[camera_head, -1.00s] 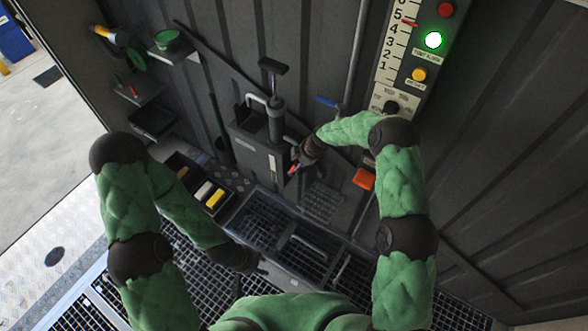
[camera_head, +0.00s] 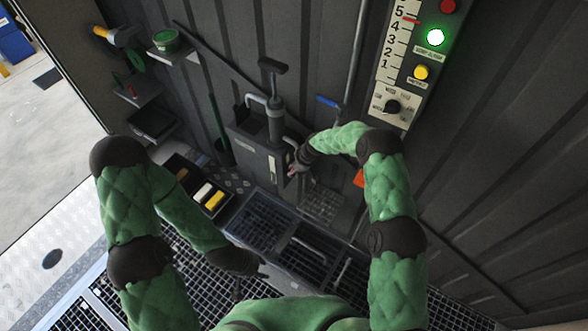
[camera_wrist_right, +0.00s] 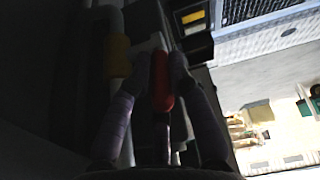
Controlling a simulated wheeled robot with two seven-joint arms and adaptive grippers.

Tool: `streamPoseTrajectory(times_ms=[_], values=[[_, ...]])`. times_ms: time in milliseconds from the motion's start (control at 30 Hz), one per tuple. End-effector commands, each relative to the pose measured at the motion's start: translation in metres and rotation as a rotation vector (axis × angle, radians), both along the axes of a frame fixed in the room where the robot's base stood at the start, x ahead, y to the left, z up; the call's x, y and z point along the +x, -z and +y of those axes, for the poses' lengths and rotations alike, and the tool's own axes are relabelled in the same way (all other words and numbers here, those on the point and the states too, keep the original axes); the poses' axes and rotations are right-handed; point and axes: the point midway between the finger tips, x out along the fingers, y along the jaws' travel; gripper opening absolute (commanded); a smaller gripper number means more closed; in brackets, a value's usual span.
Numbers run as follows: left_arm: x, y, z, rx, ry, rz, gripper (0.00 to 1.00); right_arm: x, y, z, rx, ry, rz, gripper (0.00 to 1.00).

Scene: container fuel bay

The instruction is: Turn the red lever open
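The red lever (camera_wrist_right: 162,88) shows in the right wrist view between the two fingers of my right gripper (camera_wrist_right: 160,72). The fingers lie close against both its sides and look shut on it. In the head view my right gripper (camera_head: 294,167) is at the right side of the grey pump box (camera_head: 257,150), and it hides the lever there. My left gripper (camera_head: 258,269) is low over the floor grating, away from the lever. Its fingers are too small and dark to read.
A control panel (camera_head: 411,65) with a lit green button is at upper right. An orange-red part (camera_head: 359,178) sits behind my right forearm. A tray with yellow and white blocks (camera_head: 214,201) lies left of the box. Shelves (camera_head: 138,91) hang at the left wall.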

Motion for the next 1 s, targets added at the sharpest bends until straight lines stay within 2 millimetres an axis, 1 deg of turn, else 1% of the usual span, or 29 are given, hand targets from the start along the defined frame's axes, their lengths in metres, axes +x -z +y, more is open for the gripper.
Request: streamPoseTrajectory(times_ms=[233, 367, 600, 700, 1000], values=[[0.000, 0.001, 0.000, 0.000, 0.000, 0.000, 0.40, 0.000, 0.000, 0.005, -0.014, -0.008, 0.016, 0.00], [0.000, 0.003, 0.000, 0.000, 0.000, 0.000, 0.40, 0.002, 0.000, 0.010, -0.064, -0.012, 0.052, 0.00], [0.000, 0.018, 0.000, 0.000, 0.000, 0.000, 0.40, 0.006, 0.001, 0.015, -0.167, -0.009, 0.124, 0.00], [0.000, 0.020, 0.000, 0.000, 0.000, 0.000, 0.40, 0.006, 0.000, 0.015, -0.190, -0.006, 0.141, 0.00], [0.000, 0.020, 0.000, 0.000, 0.000, 0.000, 0.40, 0.007, -0.002, 0.015, -0.198, -0.004, 0.147, 0.00]])
